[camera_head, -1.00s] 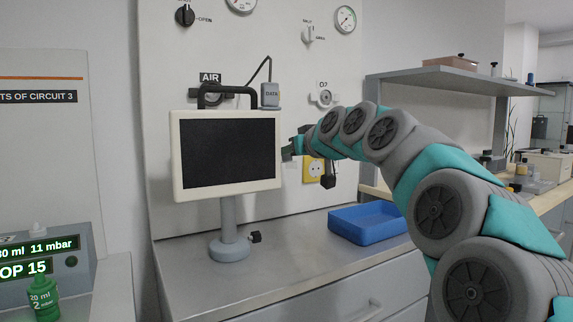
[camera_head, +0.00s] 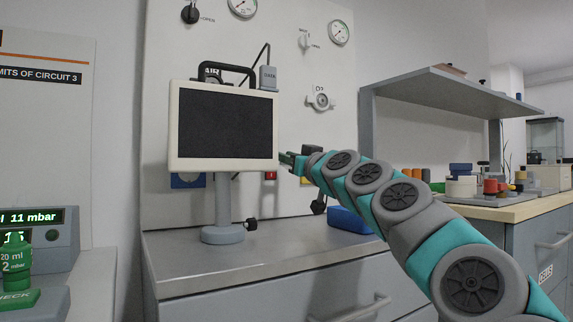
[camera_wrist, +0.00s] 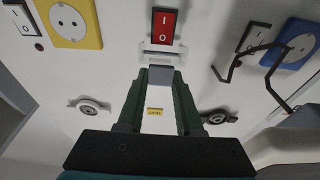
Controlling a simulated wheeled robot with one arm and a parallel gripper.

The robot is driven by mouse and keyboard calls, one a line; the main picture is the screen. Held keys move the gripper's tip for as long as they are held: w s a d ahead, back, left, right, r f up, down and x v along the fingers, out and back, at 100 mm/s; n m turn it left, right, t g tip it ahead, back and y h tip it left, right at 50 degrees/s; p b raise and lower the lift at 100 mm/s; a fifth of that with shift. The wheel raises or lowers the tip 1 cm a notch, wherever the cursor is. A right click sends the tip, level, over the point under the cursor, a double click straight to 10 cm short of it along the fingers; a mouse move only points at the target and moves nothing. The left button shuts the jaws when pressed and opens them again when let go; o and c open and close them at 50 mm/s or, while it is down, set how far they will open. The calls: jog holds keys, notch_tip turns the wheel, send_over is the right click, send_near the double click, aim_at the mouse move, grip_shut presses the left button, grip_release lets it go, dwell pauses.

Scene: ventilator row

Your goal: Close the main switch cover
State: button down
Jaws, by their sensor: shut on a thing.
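The red main switch (camera_wrist: 166,30), marked I and O, is on the white wall panel at the top of the wrist view. In the head view a small part of the red switch (camera_head: 270,175) shows below the screen. The pale switch cover (camera_wrist: 161,52) stands out from the panel beside the switch, with a grey lip between my fingertips. My gripper (camera_wrist: 160,76) is shut on this lip. How far the cover is swung is hard to tell. In the head view my gripper (camera_head: 286,158) is at the screen's right edge, its tips partly hidden.
The screen on a stand (camera_head: 224,125) is close to my gripper. A yellow socket (camera_wrist: 75,20) and a blue socket (camera_wrist: 290,45) flank the switch. A black cable or handle (camera_wrist: 240,62) is nearby. A blue tray (camera_head: 348,220) lies on the counter, partly behind my arm.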

jog(key=shift+f+t+y+b, duration=0.45)
jog(key=shift+f+t+y, duration=0.15)
jog(key=shift+t, duration=0.3)
dwell(0.4)
jog(key=c, duration=0.6)
grip_release()
jog(key=shift+o, duration=0.2)
jog(key=s+d+p, duration=0.1)
jog(key=s+d, duration=0.6)
jog(key=s, duration=0.4)
jog(key=shift+d+f, duration=0.2)
